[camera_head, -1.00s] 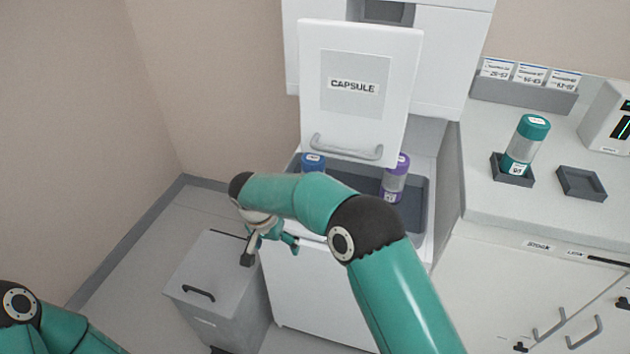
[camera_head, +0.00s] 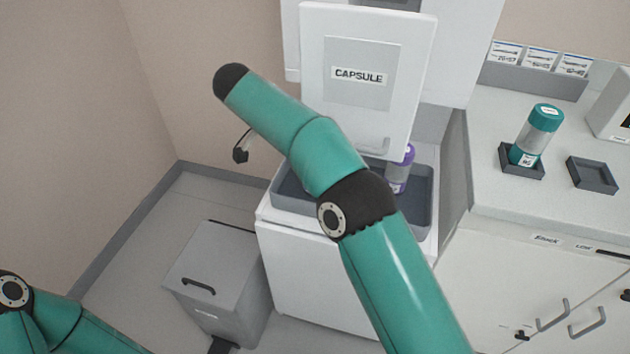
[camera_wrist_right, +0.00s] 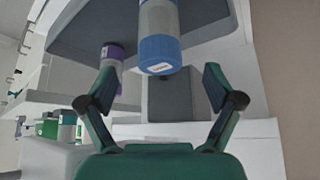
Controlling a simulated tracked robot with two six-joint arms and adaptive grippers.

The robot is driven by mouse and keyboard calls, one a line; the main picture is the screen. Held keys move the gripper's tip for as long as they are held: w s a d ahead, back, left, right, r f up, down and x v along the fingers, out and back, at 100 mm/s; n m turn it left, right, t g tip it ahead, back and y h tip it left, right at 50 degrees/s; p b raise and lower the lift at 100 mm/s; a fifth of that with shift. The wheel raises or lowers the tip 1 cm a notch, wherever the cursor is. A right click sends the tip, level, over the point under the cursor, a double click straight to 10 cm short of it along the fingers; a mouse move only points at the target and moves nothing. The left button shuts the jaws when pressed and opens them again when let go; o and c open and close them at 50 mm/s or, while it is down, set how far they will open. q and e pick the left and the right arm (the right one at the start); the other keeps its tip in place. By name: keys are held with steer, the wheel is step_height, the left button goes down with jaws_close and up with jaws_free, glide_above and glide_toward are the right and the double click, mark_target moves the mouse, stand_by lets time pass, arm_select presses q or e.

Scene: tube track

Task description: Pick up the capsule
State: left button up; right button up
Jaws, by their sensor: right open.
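A blue-ended capsule (camera_wrist_right: 160,45) with a grey body is in the right wrist view, ahead of my right gripper (camera_wrist_right: 160,90) and roughly in line with the gap between its fingers. The open fingers do not touch it. In the head view my right arm hides this capsule and most of the gripper; only a dark finger part shows left of the arm. A purple-ended capsule (camera_head: 400,170) stands in the grey tray (camera_head: 423,215) under the CAPSULE panel; it also shows in the right wrist view (camera_wrist_right: 112,62). My left gripper is out of view.
The raised white CAPSULE panel (camera_head: 418,50) hangs above the tray. A teal-capped capsule (camera_head: 538,135) leans in a dark holder on the right counter (camera_head: 480,180), beside an empty holder (camera_head: 592,175). A grey bin (camera_head: 225,275) stands on the floor at left.

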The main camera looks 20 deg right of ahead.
steer(key=shift+w+d+f, duration=0.1)
steer(key=shift+w+d, duration=0.1)
steer(key=shift+d, duration=0.3)
steer(key=shift+w+d, duration=0.15)
steer(key=shift+d, duration=0.3)
steer(key=shift+b+x, duration=0.4)
steer(key=shift+x, duration=2)
steer(key=shift+a, duration=0.1)
steer(key=c, duration=1.4)
